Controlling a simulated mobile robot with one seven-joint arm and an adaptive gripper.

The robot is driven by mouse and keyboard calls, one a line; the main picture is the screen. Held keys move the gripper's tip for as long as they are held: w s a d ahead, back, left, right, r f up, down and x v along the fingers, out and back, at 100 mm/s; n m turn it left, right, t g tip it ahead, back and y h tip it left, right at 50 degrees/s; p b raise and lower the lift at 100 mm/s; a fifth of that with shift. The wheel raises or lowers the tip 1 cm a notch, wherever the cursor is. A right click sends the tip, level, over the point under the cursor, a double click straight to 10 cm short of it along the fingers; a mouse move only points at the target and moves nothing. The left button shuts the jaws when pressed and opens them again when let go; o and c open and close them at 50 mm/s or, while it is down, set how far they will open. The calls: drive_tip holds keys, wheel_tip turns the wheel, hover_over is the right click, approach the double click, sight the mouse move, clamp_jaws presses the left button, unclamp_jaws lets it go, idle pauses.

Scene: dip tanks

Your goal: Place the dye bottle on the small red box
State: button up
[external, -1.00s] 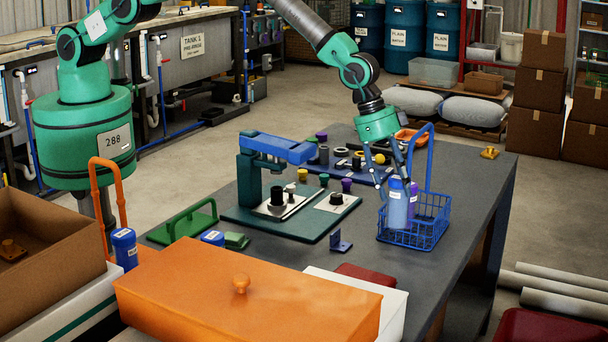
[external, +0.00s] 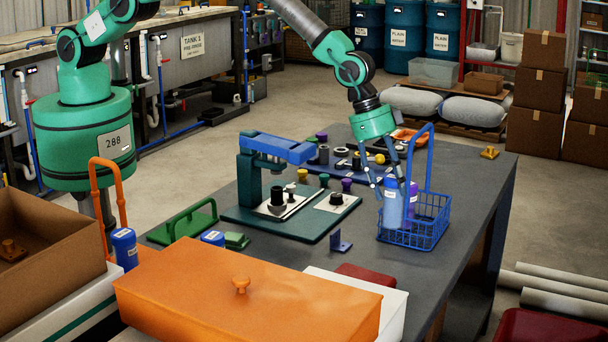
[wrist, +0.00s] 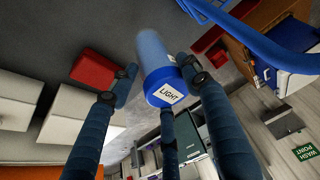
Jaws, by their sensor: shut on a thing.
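The light blue dye bottle (external: 392,204), with a white label, stands between the fingers of my gripper (external: 391,182) at the left side of the blue wire basket (external: 428,236). In the wrist view the bottle (wrist: 154,66) shows a "LIGHT" label, with my gripper's (wrist: 160,88) dark fingers around it. My gripper is shut on the bottle. I cannot tell whether the bottle's base is clear of the basket rim. The small red box (external: 366,273) lies near the table's front edge, left of the basket and partly hidden; it also shows in the wrist view (wrist: 103,68).
A purple bottle (external: 413,192) is in the basket, whose tall handle (external: 430,160) rises beside my gripper. A small blue bracket (external: 341,241) stands between basket and red box. A large orange box (external: 250,295) and a white box (external: 393,315) adjoin the red box.

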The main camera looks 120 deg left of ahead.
drive_tip(key=s+d+m+h+b, duration=0.1)
drive_tip(key=s+d+m+b, duration=0.2)
drive_tip(key=s+d, duration=1.2)
drive_tip(key=b, duration=0.2)
drive_tip(key=shift+s+r+m+b, duration=0.15)
drive_tip(key=shift+s+m+b, duration=0.15)
drive_tip(key=shift+s+b, duration=0.1)
drive_tip(key=shift+d, duration=0.1)
drive_tip(key=w, duration=0.5)
drive_tip(key=w+d+f+p, duration=0.1)
drive_tip(key=w, duration=0.4)
drive_tip(key=w+p, duration=0.1)
drive_tip(key=w, duration=0.5)
drive_tip(key=shift+d+f, duration=0.25)
drive_tip(key=shift+d, duration=0.15)
drive_tip(key=shift+f+p, duration=0.45)
drive_tip(key=shift+f, duration=1.3)
drive_tip(key=shift+f, duration=0.15)
